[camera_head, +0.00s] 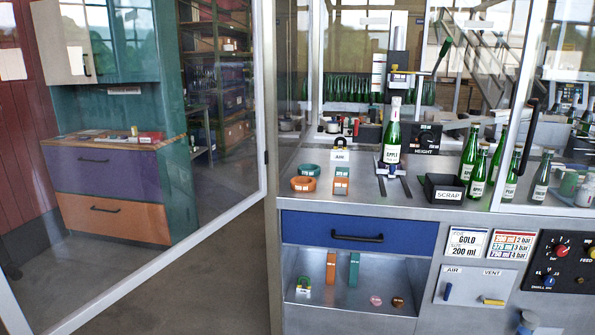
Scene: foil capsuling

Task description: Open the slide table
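A small metal slide carriage (391,169) with a blue part at its front sits on the steel worktop (345,190). Two short dark rails run forward from it, on either side. A green bottle (391,140) with a pale label and white top stands upright at it. Below the worktop, a blue drawer (300,228) with a black bar handle (357,237) is shut. Neither of my grippers shows in this view.
Orange and green rings (303,184) lie left of the rails. A black SCRAP tray (443,188) and several green bottles (476,170) stand right. A framed glass door (265,130) stands open at left. A control panel (560,262) is at lower right.

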